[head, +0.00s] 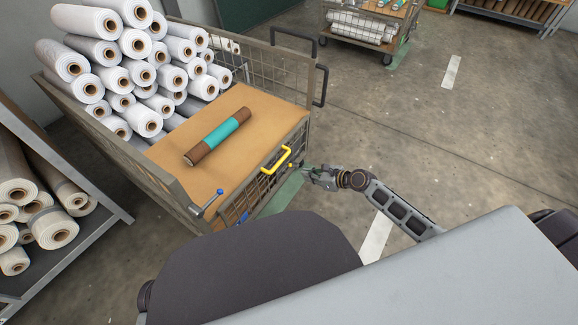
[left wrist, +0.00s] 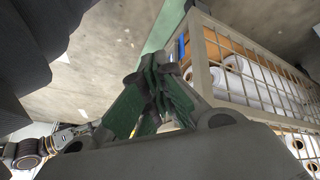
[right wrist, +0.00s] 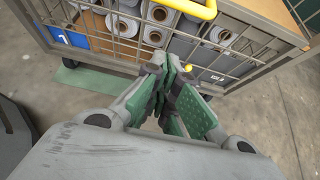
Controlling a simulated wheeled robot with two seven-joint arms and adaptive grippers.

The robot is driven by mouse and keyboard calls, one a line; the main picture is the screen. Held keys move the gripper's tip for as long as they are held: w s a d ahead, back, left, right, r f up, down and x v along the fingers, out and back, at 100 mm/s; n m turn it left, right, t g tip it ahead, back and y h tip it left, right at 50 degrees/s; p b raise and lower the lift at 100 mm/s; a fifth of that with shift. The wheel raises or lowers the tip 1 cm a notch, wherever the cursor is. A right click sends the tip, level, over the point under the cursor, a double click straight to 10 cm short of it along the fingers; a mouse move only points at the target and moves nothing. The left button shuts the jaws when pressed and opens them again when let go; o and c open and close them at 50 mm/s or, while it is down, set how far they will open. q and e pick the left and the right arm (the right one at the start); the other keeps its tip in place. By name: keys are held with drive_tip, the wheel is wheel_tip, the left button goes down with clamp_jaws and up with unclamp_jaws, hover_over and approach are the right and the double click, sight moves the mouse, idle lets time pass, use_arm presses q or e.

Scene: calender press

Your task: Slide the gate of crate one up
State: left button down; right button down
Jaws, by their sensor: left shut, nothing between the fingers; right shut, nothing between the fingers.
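Crate one is a large wire-mesh cart (head: 170,212) with a tan board inside. Its near mesh gate (head: 266,186) carries a yellow handle (head: 277,160), which also shows at the top of the right wrist view (right wrist: 190,8). A blue label with a 1 (right wrist: 62,39) is on that mesh side. My right gripper (head: 309,171) is shut and empty, just outside the gate and apart from the handle. In the right wrist view its green fingertips (right wrist: 166,78) are together, by a small yellow knob (right wrist: 188,68). My left gripper (left wrist: 158,70) is shut and empty, with cart mesh beyond it.
White rolls (head: 140,75) are stacked in the cart's far part. A brown-and-teal roll (head: 218,136) lies on the board. A blue-knobbed lever (head: 206,205) is at the near left corner. A roll rack (head: 90,232) stands left.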

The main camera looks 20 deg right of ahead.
use_arm(q)
drive_tip(key=shift+f, duration=0.1)
idle(0.3)
